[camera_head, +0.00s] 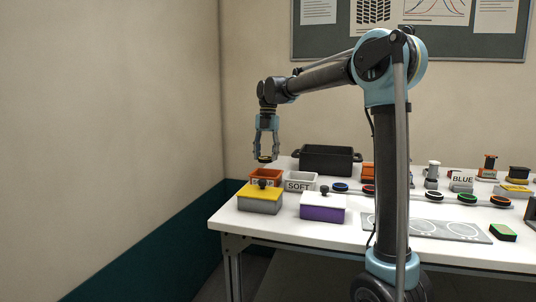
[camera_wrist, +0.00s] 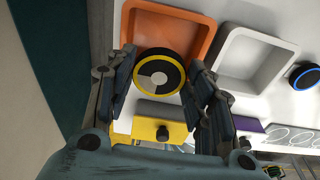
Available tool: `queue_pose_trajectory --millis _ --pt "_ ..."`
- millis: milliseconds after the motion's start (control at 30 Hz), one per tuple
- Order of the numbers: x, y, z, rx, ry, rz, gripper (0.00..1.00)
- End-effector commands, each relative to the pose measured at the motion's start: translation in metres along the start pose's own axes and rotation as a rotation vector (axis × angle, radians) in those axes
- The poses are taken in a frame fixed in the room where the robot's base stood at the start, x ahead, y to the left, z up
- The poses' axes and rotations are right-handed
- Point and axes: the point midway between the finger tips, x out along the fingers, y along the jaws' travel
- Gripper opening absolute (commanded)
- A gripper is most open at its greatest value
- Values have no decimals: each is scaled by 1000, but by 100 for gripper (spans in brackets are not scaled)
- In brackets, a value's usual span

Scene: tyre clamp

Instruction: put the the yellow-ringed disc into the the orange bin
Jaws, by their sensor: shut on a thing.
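The yellow-ringed disc (camera_wrist: 158,79) is a black disc with a yellow ring and a grey-and-white face. My gripper (camera_wrist: 160,85) is shut on it, with a finger at each side. In the head view my gripper (camera_head: 265,157) hangs down with the disc (camera_head: 265,160) at its fingertips, above the table's left end. The orange bin (camera_head: 266,174) is a small open tray just below the disc in that view. In the wrist view the orange bin (camera_wrist: 192,22) lies behind the disc, which covers part of its near side. The disc looks held above the bin.
A white bin marked SOFT (camera_head: 299,186) stands right of the orange bin. A yellow-lidded box (camera_head: 260,197) and a purple box (camera_head: 322,208) stand in front, both with knobs. A black crate (camera_head: 326,158) stands behind. Several coloured discs lie to the right.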

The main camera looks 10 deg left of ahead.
Motion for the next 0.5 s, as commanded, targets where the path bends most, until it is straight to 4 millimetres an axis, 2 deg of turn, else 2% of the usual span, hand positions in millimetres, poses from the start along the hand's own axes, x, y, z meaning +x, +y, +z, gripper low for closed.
queue_pose_trajectory --millis 500 --pt "39 -5 10 8 0 1 25"
